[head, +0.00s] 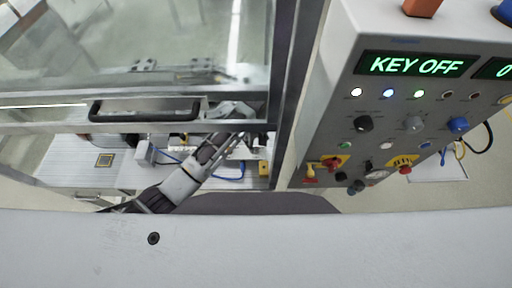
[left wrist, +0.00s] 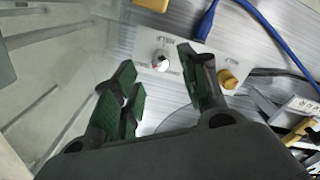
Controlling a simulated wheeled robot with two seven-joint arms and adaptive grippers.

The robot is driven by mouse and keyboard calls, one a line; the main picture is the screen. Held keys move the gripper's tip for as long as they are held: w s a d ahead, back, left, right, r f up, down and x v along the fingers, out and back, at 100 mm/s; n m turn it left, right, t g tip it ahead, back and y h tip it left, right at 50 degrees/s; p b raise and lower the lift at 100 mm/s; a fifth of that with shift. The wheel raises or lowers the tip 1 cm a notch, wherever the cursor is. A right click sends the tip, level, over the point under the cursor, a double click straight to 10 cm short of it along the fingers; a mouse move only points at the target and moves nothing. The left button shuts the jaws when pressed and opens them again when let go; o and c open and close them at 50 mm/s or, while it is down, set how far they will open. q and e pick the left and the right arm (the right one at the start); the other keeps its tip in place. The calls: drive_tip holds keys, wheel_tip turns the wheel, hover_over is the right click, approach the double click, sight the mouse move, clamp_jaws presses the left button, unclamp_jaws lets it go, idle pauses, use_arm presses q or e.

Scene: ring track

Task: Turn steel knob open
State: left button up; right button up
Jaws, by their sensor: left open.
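In the left wrist view a round silvery steel knob (left wrist: 160,61) sits on a pale labelled plate (left wrist: 198,60). A brass-coloured knob (left wrist: 229,79) is on the same plate, to its right. My left gripper (left wrist: 157,64) is open, with its green-padded fingers apart. The steel knob shows in the gap between the fingertips; I cannot tell how far it is from them. In the head view my left arm reaches up to the gripper (head: 236,110) at the lower edge of the glazed enclosure. The knob cannot be made out there. My right gripper is out of view.
A glazed panel with a black handle (head: 144,111) is at the left. A control box (head: 340,60) reading KEY OFF stands at the right, with several knobs and buttons. A blue cable (left wrist: 270,32) runs near the plate.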

sight(256, 149)
use_arm(q)
drive_tip(key=shift+f, duration=2.4)
clamp_jaws()
